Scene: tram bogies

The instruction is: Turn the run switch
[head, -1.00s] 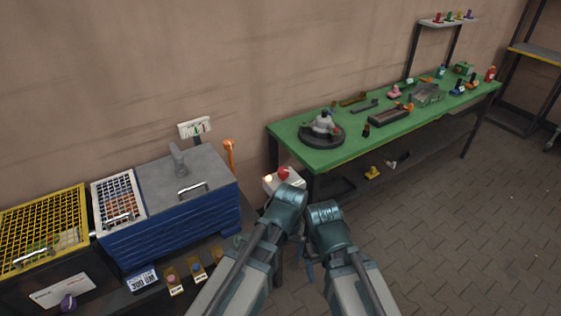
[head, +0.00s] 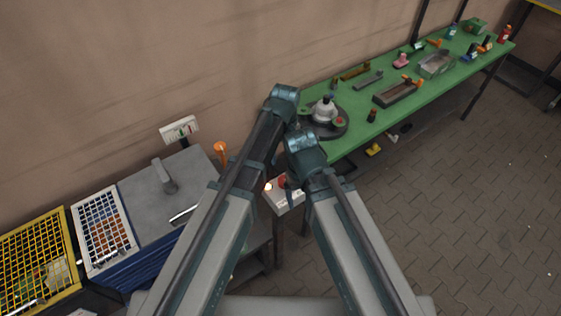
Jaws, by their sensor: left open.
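A small pale control box (head: 286,200) with a red button (head: 283,181) and a small light spot shows between my two arms. It stands just left of the green bench's near end. I cannot make out the run switch on it; my arms cover part of the box. My left arm reaches up past the box, with its bend in front of the bench's near left corner. My left gripper is mostly hidden behind the arm links, open, with nothing seen in it. My right arm's bend is just right of it, and my right gripper is hidden.
The green bench (head: 350,146) carries a round turntable fixture (head: 325,118), trays and small parts. At left are a blue washer-like cabinet with a grey lid (head: 150,205), a white grid basket (head: 104,232) and a yellow grid (head: 38,262). Paved floor at right is clear.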

